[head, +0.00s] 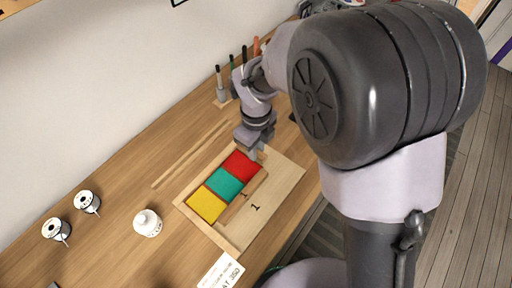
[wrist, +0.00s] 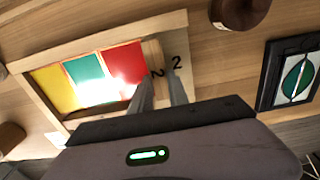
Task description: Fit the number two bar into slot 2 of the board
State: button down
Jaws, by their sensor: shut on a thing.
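The wooden board (head: 287,188) lies on the table, with yellow, teal and red panels (head: 241,165) in a row. A bar marked 1 (head: 236,205) lies along the panels' edge, beside a printed 1 on the board. My gripper (head: 257,152) is down at the red end of the board. In the wrist view, my gripper (wrist: 160,88) is shut on the number two bar (wrist: 152,54), a pale strip beside the red panel. Its 2 is close to the board's printed 2 (wrist: 177,62). I cannot tell whether the bar is seated; the fingers hide part of it.
A white jar (head: 147,222) and two cups (head: 88,202) (head: 57,231) stand left of the board. A printed card (head: 221,272) lies at the near edge. A tool stand (head: 221,98) is at the back.

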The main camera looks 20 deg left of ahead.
jog(key=shift+f+b, duration=0.3)
jog(key=shift+b, duration=0.25)
dwell(0.4)
jog(key=c, duration=1.2)
grip_release()
jog(key=shift+o, duration=0.5)
jog(key=o, duration=0.4)
jog(key=shift+r, duration=0.1)
jog(key=shift+r+p, duration=2.4)
jog(key=shift+r, duration=1.15)
jog(key=shift+f, duration=0.1)
